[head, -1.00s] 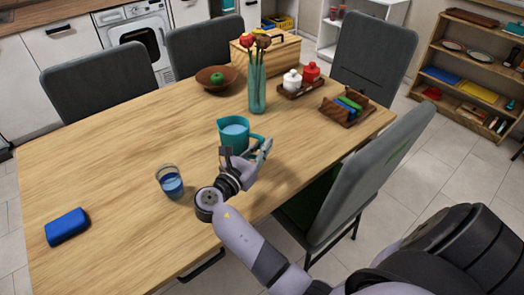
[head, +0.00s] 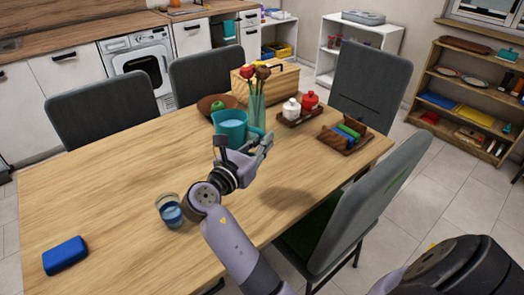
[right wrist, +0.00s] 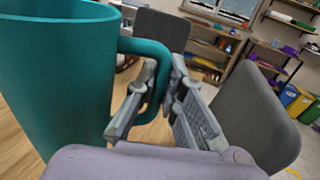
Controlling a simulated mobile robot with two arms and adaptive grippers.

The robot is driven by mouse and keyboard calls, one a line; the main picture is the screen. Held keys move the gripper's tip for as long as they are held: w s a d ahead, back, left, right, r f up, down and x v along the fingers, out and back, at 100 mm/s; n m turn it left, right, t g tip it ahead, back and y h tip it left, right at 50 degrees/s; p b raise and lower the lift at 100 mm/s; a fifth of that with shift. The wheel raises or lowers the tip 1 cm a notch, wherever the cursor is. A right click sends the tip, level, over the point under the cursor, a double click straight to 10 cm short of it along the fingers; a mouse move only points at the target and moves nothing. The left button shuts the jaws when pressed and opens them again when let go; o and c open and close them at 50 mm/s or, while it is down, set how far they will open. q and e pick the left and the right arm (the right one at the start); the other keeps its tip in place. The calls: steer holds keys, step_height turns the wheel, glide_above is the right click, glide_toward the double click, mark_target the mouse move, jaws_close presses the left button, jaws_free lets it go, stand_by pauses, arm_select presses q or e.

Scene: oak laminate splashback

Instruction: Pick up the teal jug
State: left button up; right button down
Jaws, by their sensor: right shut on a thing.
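The teal jug (head: 229,132), with pale blue liquid inside, is upright and appears held above the table in the head view. In the right wrist view its body (right wrist: 60,85) fills the left side, with its handle (right wrist: 153,62) towards the middle. My right gripper (head: 246,150) is shut on the handle, its two fingers (right wrist: 155,112) on either side of it. The gripper hides the jug's lower part in the head view. My left gripper is in neither view.
A glass of blue liquid (head: 170,211) stands close beside my right wrist. A tall flower vase (head: 257,108), a brown bowl (head: 217,104) and a jar tray (head: 300,117) are behind the jug. A blue block (head: 65,256) lies front left. The table's (head: 100,185) left half is mostly clear.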

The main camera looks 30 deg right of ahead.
steer(key=shift+r, duration=2.3)
